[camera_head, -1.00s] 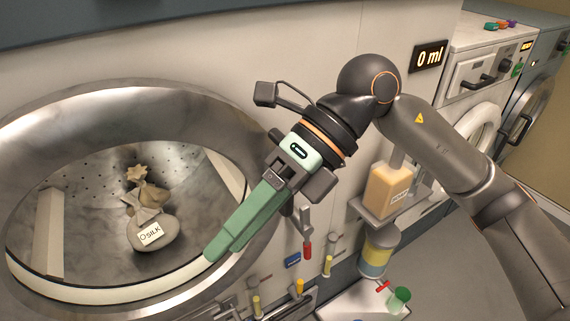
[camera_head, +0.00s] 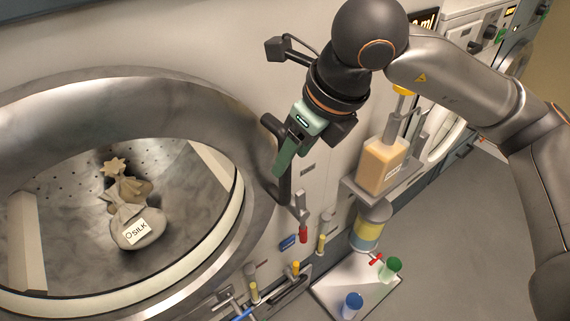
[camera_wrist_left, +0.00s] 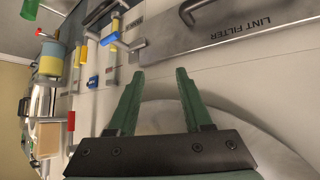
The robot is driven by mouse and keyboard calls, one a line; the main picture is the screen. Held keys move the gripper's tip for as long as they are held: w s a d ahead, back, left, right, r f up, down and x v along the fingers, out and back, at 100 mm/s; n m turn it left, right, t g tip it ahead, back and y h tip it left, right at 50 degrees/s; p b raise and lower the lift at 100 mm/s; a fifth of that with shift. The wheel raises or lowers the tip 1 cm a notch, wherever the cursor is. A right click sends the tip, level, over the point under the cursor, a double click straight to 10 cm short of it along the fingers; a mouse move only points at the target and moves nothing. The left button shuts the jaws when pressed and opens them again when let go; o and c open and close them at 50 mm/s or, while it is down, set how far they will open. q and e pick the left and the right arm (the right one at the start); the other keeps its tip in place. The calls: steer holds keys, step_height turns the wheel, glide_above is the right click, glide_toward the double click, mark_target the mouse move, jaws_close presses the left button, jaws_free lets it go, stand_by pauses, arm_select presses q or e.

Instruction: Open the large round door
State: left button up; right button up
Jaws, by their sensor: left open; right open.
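The large round door (camera_head: 205,105) is a wide steel ring at the left of the head view, seen against the pale machine front. A tied sack labelled SILK (camera_head: 140,225) shows through its round middle. A dark upright handle (camera_head: 285,190) is at the ring's right edge. My right gripper (camera_head: 280,170) is open, with its green fingers pointing down beside the handle; whether they touch it is unclear. My left gripper (camera_wrist_left: 156,78) is open and empty in the left wrist view, over a pale round shape, and is outside the head view.
An orange soap dispenser (camera_head: 382,168) stands right of my right gripper. A tray (camera_head: 325,292) with bottles is lower down. A lint filter panel (camera_wrist_left: 245,35) shows in the left wrist view. Floor at the right is clear.

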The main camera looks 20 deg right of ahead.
steer(key=shift+x, duration=2.35)
jaws_close()
